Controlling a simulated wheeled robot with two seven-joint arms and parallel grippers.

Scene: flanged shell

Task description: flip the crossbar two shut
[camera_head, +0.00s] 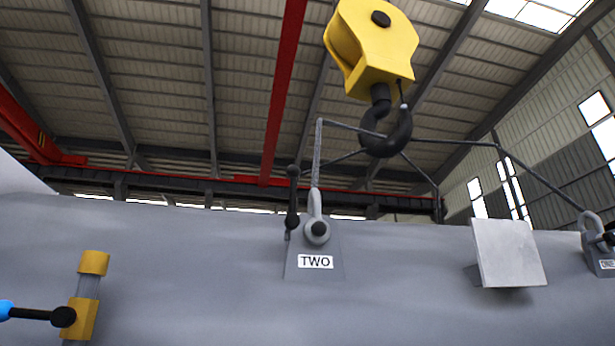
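A lifting point labelled TWO (315,262) sits on the grey shell (200,260) near the middle of the view. A grey shackle (314,205) stands up from its plate, with a dark round pin end at its base. A dark bar with knobbed ends, which looks like crossbar two (293,203), stands upright just left of the shackle. A sling cable (318,150) runs from the shackle up to the dark hook (387,135). Neither of my grippers is in view.
A yellow hoist block (372,50) hangs above. A second shackle (590,232), labelled ONE, is at the right edge. A tilted grey plate (508,252) stands between them. At lower left is a yellow-and-grey post (92,265) with a black, blue-tipped lever (35,314).

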